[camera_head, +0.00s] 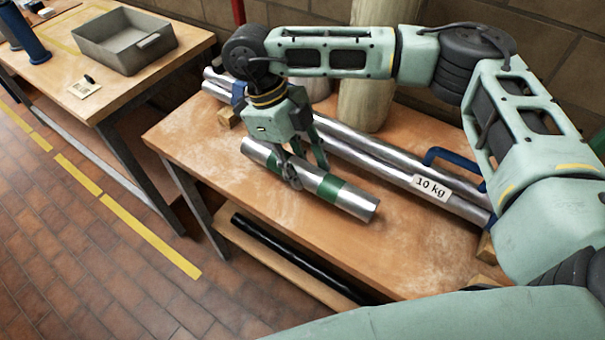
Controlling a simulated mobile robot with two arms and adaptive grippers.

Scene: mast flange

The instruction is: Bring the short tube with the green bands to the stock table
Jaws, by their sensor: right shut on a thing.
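The short silver tube with green bands (352,200) is over the near part of a wooden table (190,148). It lies slanted, its right end nearer to me. My right gripper (297,178) is shut on this tube near its middle, from above. I cannot tell whether the tube touches the table top or hangs just above it. My left gripper is not in view. Another wooden table (62,75) stands at the upper left; I cannot tell from a label which table is the stock table.
Long silver tubes (375,158) with a "10 kg" label lie behind the short tube, with blue clamps or handles (452,158). A grey bin (125,42) and a small card (84,89) are on the left table. A dark bar (290,255) lies on a low shelf. Tiled floor separates the tables.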

